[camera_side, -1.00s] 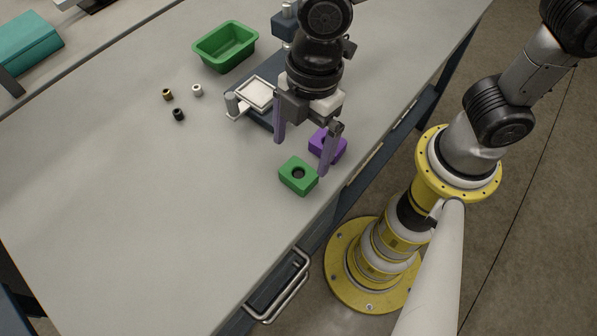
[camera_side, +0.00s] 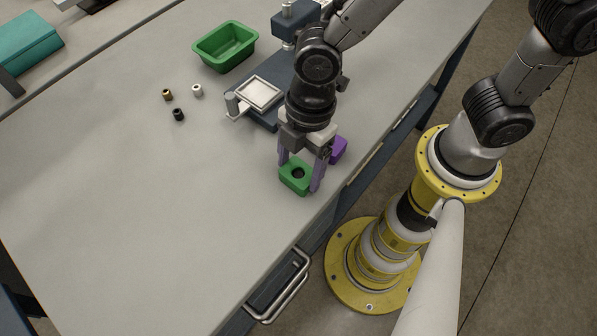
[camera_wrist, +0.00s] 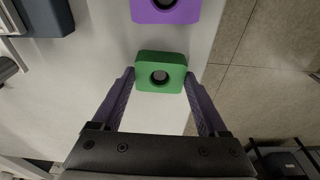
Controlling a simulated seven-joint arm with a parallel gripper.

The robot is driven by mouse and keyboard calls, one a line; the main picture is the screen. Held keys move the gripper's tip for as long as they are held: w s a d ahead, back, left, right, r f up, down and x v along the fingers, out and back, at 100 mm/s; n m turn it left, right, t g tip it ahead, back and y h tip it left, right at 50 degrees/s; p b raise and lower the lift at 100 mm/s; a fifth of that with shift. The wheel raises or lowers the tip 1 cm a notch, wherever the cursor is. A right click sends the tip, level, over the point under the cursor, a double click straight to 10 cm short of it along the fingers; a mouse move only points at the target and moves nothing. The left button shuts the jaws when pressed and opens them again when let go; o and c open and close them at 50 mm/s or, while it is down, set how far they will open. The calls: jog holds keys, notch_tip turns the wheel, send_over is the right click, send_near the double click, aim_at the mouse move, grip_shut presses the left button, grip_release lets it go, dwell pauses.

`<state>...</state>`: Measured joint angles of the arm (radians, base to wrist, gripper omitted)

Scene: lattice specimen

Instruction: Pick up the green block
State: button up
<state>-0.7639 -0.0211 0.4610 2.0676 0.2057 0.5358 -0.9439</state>
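The green block (camera_side: 292,184) lies on the table near its front edge, with a round dark hole in its top. It also shows in the wrist view (camera_wrist: 147,83), ahead of my fingers. My gripper (camera_side: 299,177) is open, pointing down with its purple fingers low at the block. In the wrist view my gripper (camera_wrist: 160,74) has one fingertip close to the left side of the block and one close to the right side. I cannot tell whether either finger touches it.
A purple block (camera_side: 339,149) lies just behind the right finger; it also shows in the wrist view (camera_wrist: 166,11). A green bin (camera_side: 225,47), a dark-blue device with a pale square plate (camera_side: 259,94) and several small cylinders (camera_side: 178,114) are farther back.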

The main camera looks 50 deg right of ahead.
jog(key=c, duration=0.9)
jog(key=shift+o, duration=0.2)
jog(key=shift+r, duration=0.1)
